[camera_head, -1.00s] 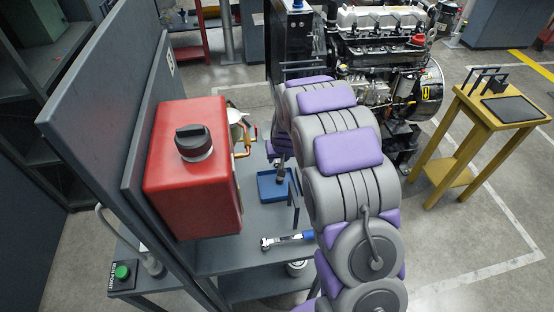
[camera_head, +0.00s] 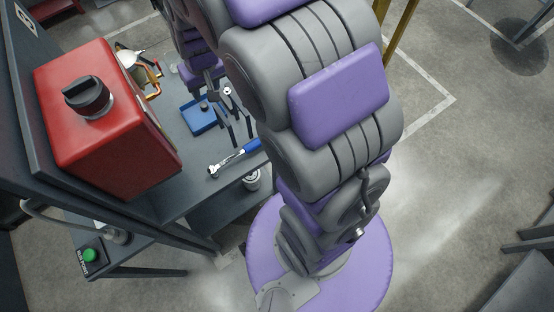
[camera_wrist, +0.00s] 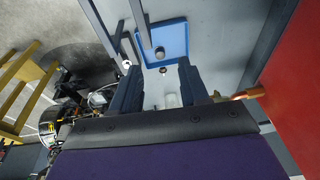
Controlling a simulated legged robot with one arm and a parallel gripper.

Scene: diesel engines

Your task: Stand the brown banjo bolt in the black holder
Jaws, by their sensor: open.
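My gripper (camera_wrist: 159,68) is open in the wrist view, its two dark fingers apart at the near edge of the blue tray (camera_wrist: 178,27). A small round grey-brown piece (camera_wrist: 160,52) lies in the tray, between and beyond the fingertips. A smaller dark brown piece (camera_wrist: 163,70) shows nearer, between the fingers. I cannot tell for sure which one is the banjo bolt. In the head view the blue tray (camera_head: 196,122) lies on the bench below my gripper. Dark uprights (camera_head: 229,136) stand beside the tray; I cannot tell whether they are the black holder.
A red tank (camera_head: 105,130) with a black cap stands on the grey bench, left of the tray. A blue-handled ratchet (camera_head: 232,158) lies toward the bench's front edge. A copper-coloured pipe (camera_wrist: 250,93) is right of my gripper.

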